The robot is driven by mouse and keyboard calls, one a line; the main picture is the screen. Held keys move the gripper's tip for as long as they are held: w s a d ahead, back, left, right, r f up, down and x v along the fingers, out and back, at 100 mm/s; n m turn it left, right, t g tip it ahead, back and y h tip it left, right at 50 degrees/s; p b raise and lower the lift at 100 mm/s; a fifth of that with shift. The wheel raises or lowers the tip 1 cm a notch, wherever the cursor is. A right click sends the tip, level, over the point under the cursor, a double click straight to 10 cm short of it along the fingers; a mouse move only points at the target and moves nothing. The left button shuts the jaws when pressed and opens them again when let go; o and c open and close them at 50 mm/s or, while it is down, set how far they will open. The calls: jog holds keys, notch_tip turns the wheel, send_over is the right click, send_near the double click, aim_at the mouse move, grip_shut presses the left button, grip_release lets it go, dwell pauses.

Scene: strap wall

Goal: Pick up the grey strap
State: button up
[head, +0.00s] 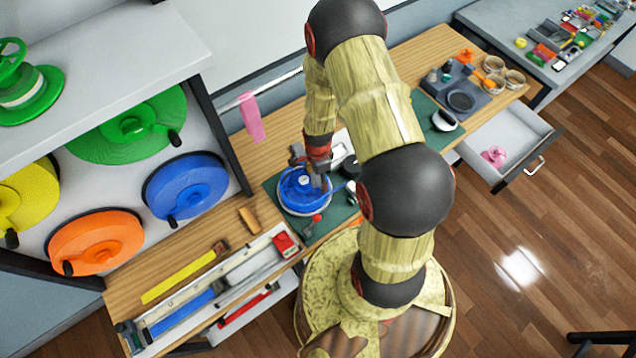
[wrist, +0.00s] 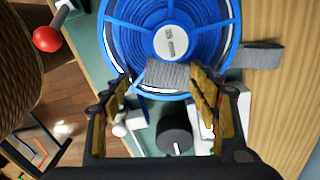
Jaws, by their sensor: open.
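A blue reel (wrist: 120,38) with a white hub lies on the green mat in the wrist view. The blue reel also shows in the head view (head: 294,196), partly under my gripper. A grey strap piece (wrist: 168,75) lies across the reel's near edge, between my fingertips in the picture. Another grey strap piece (wrist: 260,56) sticks out at the reel's right side over the wood. I cannot tell whether the two pieces join. My gripper (wrist: 162,82) is open, with one finger on each side of the near piece; contact is not clear. It also shows in the head view (head: 318,180).
A black roll (wrist: 175,136) and white items stand near the gripper's fingers. A red-knobbed lever (wrist: 47,39) is at the left. In the head view, a tool tray (head: 215,291) lies at front left, an open drawer (head: 517,150) juts out right, and coloured reels hang left.

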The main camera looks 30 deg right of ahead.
jog(key=shift+f, duration=0.15)
jog(key=shift+s+a+f, duration=0.15)
jog(key=shift+s+f, duration=0.05)
jog(key=shift+s, duration=0.3)
jog(key=c, duration=1.1)
jog(key=shift+w, duration=0.25)
grip_shut()
jog(key=shift+r, duration=0.2)
dwell(0.5)
notch_tip(320, 180, up, 12)
jog(key=p, duration=0.7)
jog(key=shift+w, duration=0.2)
jog(key=shift+r, duration=0.15)
